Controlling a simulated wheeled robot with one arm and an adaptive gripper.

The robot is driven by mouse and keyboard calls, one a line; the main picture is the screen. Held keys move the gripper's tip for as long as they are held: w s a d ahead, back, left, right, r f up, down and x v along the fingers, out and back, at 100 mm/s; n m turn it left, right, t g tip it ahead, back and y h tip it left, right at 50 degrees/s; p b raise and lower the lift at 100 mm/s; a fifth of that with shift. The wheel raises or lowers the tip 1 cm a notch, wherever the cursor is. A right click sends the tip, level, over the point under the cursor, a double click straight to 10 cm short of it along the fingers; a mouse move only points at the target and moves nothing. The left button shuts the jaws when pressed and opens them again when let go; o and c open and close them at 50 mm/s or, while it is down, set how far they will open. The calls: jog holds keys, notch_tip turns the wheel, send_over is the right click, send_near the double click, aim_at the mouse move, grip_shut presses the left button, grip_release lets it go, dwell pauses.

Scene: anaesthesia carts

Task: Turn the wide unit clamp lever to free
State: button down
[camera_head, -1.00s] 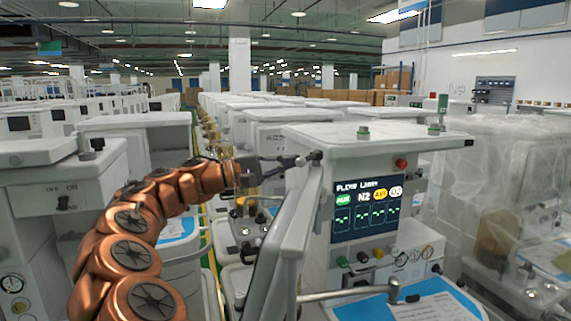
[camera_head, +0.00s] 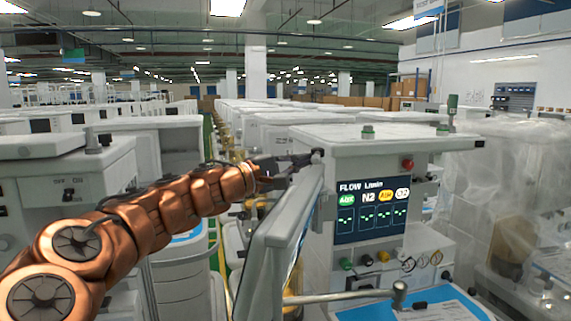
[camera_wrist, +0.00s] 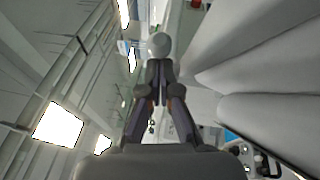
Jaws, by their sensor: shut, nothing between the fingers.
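The wide unit (camera_head: 390,142) is a white cart with a flow display (camera_head: 371,209), standing right of centre in the head view. A small grey round-ended knob (camera_head: 317,155) sits at its upper left corner, by the top of a tilted side panel (camera_head: 283,225); I cannot tell for sure that it is the clamp lever. My gripper (camera_head: 305,159) is shut and empty, with its tips right at this knob. In the wrist view, the round knob (camera_wrist: 159,45) is straight ahead of the shut fingers (camera_wrist: 159,78); whether they touch it is unclear.
A cart with an on/off switch (camera_head: 69,195) stands at left. A plastic-wrapped unit (camera_head: 510,200) stands at right. Rows of carts fill the back.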

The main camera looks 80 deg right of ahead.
jog(key=shift+s+a, duration=0.2)
jog(key=shift+s, duration=0.5)
dwell(0.5)
